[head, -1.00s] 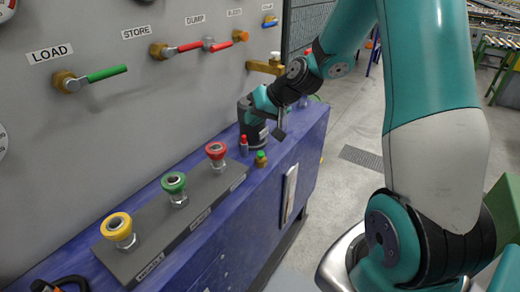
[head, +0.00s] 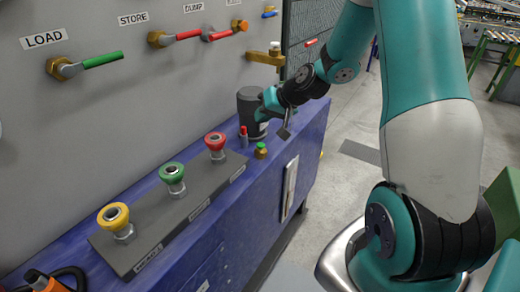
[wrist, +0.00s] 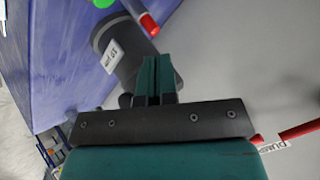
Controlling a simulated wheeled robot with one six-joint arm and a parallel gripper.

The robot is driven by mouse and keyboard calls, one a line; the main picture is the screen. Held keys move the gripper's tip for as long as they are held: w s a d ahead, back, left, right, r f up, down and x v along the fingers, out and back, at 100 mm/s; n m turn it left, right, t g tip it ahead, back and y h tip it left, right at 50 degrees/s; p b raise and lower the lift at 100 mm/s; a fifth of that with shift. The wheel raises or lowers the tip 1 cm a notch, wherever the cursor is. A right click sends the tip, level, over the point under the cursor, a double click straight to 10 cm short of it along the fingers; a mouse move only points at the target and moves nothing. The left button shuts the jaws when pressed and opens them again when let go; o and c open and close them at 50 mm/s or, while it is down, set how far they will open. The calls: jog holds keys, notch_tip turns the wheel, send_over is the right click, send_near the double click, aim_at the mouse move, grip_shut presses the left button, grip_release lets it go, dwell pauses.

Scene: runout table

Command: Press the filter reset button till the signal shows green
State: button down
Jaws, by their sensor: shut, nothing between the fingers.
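A dark grey cylinder (head: 248,103) with a white label stands at the far end of the blue bench. It also shows in the wrist view (wrist: 108,38), behind the fingers. A small red-tipped post (head: 244,132) stands close in front of it, and its red end shows in the wrist view (wrist: 149,24). A small brass fitting with a green top (head: 261,150) stands beside the post. I cannot read which is the filter reset button, and no signal is clearly identifiable. My gripper (wrist: 155,60) is shut and empty, just right of the cylinder in the head view; contact cannot be told.
A grey panel strip (head: 150,238) carries yellow (head: 113,215), green (head: 172,173) and red (head: 215,141) mushroom buttons. Labelled valve handles, including a green one (head: 102,59), jut from the grey wall. An orange tool (head: 45,282) with a black cable lies front left. Open floor lies right of the bench.

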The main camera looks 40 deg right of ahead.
aim_at(262, 144)
notch_tip(262, 144, down, 6)
jog(key=b, duration=0.3)
jog(key=shift+b, duration=0.4)
dwell(1.5)
jog(key=shift+f+b, duration=0.3)
jog(key=shift+b, duration=0.05)
jog(key=shift+f+b, duration=0.4)
jog(key=shift+f, duration=0.15)
dwell(0.5)
jog(key=shift+r, duration=0.1)
jog(key=shift+r+p, duration=0.7)
jog(key=shift+r, duration=0.15)
jog(key=shift+r, duration=0.1)
notch_tip(262, 144, up, 5)
jog(key=p, duration=0.4)
